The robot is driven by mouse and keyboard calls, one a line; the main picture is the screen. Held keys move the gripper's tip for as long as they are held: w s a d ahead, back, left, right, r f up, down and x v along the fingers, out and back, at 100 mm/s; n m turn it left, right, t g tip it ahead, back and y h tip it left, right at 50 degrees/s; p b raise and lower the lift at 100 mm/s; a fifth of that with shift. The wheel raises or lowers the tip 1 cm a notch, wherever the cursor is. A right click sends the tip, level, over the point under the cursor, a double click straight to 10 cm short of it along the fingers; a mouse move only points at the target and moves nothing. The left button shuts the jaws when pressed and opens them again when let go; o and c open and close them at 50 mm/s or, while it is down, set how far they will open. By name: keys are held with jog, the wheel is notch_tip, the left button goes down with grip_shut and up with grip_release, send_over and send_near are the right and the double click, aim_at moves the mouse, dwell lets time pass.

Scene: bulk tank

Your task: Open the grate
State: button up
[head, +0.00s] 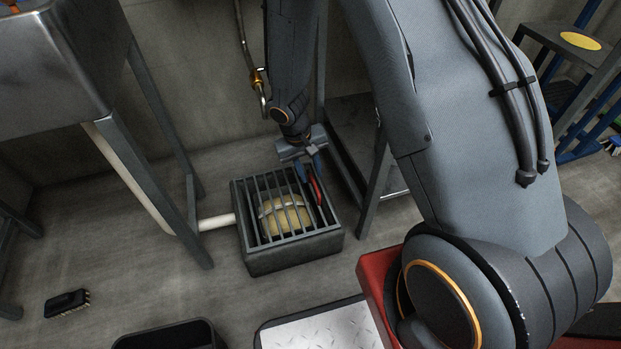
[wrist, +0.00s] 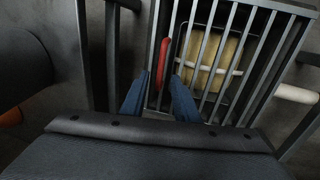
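The grate (head: 262,196) is a set of dark metal bars lying flat across the top of a box on the floor. It also shows in the wrist view (wrist: 208,60). A red handle (head: 317,191) runs along the grate's right side in the head view and shows between my fingers in the wrist view (wrist: 162,60). A pale yellow object with a light band (head: 285,216) is visible beneath the bars. My gripper (head: 309,172) is above the handle end of the grate. Its blue fingers are apart in the wrist view (wrist: 160,76), and contact with the handle cannot be told.
A metal tank (head: 50,60) on legs stands at the left. A white pipe (head: 216,222) meets the box. A dark metal stand (head: 375,150) is close to the right of my gripper. A brush (head: 67,303) and a black bin (head: 170,335) are in front, with bare floor between.

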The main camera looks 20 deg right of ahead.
jog(key=shift+d+f+b, duration=0.2)
jog(key=shift+f+b, duration=0.2)
jog(key=shift+f, duration=0.75)
grip_shut()
jog(key=shift+r, duration=0.1)
